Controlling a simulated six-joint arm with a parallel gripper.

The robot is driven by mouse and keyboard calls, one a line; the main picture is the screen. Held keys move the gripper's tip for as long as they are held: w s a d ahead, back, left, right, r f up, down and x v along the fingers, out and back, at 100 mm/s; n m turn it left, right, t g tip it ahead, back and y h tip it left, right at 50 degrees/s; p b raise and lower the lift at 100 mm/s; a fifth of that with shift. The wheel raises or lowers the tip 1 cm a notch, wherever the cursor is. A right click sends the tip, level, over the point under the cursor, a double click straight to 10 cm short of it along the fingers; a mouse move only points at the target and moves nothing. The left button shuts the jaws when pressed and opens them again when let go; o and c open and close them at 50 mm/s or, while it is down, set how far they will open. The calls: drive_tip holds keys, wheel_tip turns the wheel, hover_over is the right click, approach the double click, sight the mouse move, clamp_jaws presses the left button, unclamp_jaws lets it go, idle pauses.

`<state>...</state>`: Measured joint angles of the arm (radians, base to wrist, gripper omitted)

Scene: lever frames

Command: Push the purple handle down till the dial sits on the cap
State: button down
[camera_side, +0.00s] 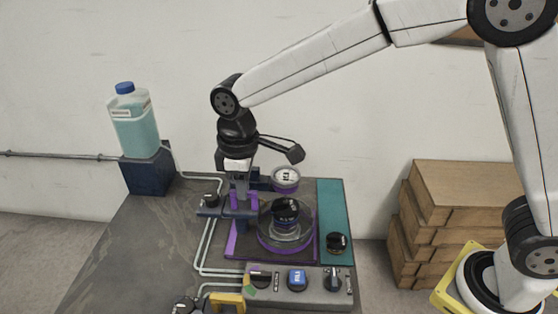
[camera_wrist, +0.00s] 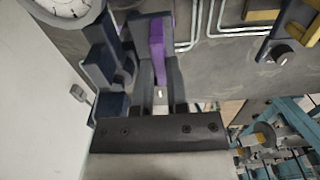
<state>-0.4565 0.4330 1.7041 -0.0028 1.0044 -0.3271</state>
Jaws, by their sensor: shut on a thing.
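My gripper (camera_side: 239,192) points down at the lever stand and is shut on the purple handle (camera_wrist: 156,45), which shows between the fingers in the wrist view. In the side view the fingers partly hide the handle. The round dial (camera_side: 286,175), with a pale face and purple rim, is held out to the right of the gripper. Part of its face also shows at the top left of the wrist view (camera_wrist: 66,6). The black cap (camera_side: 286,208) sits below the dial inside a clear round dish with a purple ring. A small gap shows between dial and cap.
A control panel with knobs (camera_side: 297,279) lies in front, and a teal strip (camera_side: 332,205) with a black knob is at right. A jug of teal liquid (camera_side: 134,125) stands on a dark block at left. Cardboard boxes (camera_side: 465,205) are stacked beyond the table's right side.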

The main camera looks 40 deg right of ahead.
sight(245, 208)
drive_tip(key=shift+f, duration=2.55)
drive_tip(key=c, duration=0.6)
unclamp_jaws()
drive_tip(key=shift+c, duration=0.2)
drive_tip(key=shift+r, duration=0.15)
drive_tip(key=shift+r, duration=3.85)
